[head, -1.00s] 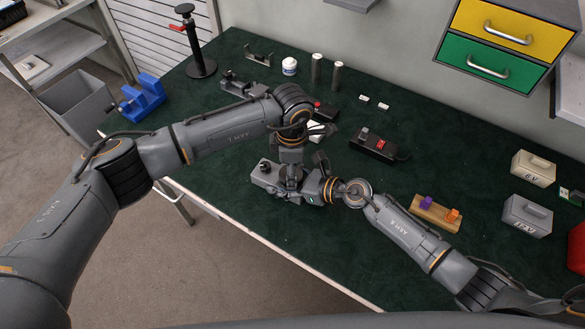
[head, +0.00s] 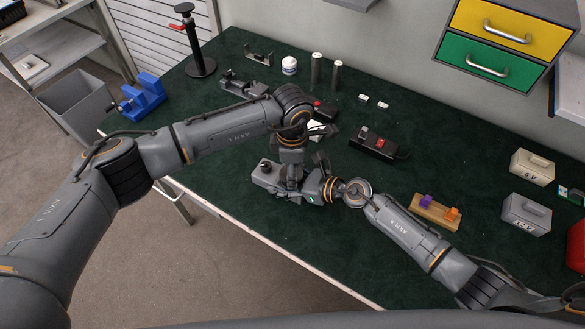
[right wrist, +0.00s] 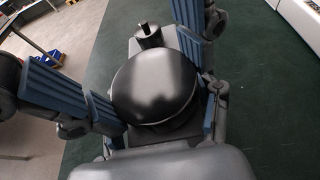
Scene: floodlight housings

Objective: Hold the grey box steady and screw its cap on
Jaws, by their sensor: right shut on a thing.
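The grey box (head: 266,174) lies on the green table top near its front edge, with a black stub on its left end; it also shows in the right wrist view (right wrist: 133,47). My right gripper (head: 287,186) reaches in from the right and is shut on the box. My left gripper (head: 290,160) comes down from above over the box; its fingertips are hard to make out, so I cannot tell its opening. In the right wrist view a dark rounded shape (right wrist: 155,85) covers the middle of the box. I cannot tell whether it is the cap.
A black switch box (head: 373,146) with a red button lies behind the right gripper. A wooden block (head: 434,213) with purple and orange pieces lies right of it. Grey (head: 526,214) and cream (head: 532,166) boxes stand farther right. A blue vise (head: 143,95) is at the left edge.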

